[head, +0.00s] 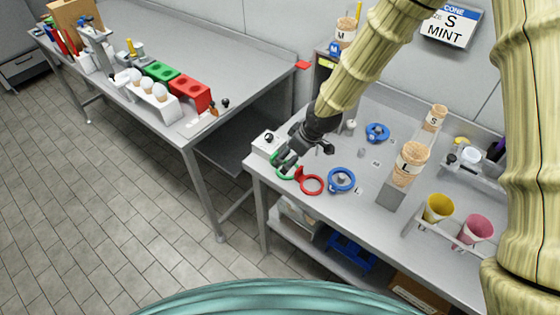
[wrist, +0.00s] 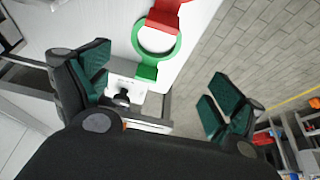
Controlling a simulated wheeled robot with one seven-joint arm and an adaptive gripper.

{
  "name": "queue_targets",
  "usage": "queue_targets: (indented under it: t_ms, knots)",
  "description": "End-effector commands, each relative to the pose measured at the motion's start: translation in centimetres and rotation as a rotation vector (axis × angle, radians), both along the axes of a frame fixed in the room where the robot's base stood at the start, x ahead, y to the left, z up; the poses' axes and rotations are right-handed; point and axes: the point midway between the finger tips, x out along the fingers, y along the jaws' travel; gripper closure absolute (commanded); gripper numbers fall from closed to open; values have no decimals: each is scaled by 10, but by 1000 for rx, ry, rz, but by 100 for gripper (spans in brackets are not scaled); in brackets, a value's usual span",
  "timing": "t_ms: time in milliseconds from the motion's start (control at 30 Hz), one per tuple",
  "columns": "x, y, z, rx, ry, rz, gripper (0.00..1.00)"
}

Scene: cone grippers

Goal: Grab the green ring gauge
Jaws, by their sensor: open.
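The green ring gauge (head: 284,175) lies near the left front corner of the right-hand workbench, partly hidden by my gripper in the head view. In the wrist view, the green ring (wrist: 147,71) has a green tab pointing towards my gripper. My gripper (head: 284,160) is open over the ring, its dark green finger pads (wrist: 157,84) spread wide. The ring appears beyond the pads in the wrist view, with nothing held between them. I cannot tell the exact height gap. A red ring gauge (head: 311,185) lies right beside it, and its red tab (wrist: 163,18) overlaps or adjoins the green ring.
A blue ring (head: 341,180) lies right of the red one, another blue ring (head: 377,133) farther back. A white box with a black knob (head: 268,141) stands at the bench's left edge. Cones (head: 410,164) and cups (head: 438,208) stand to the right.

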Motion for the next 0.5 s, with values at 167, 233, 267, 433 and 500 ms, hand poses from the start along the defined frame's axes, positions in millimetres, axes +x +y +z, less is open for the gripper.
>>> queue_targets:
  t_ms: [167, 233, 267, 433, 500]
  knots:
    - [4, 2, -16, 0, 1, -5, 6]
    - [5, 4, -21, 0, 1, -5, 6]
    - [6, 4, -23, 0, 1, -5, 6]
    - [7, 6, -27, 1, 0, -4, 6]
    - [8, 7, -29, 0, 0, -4, 6]
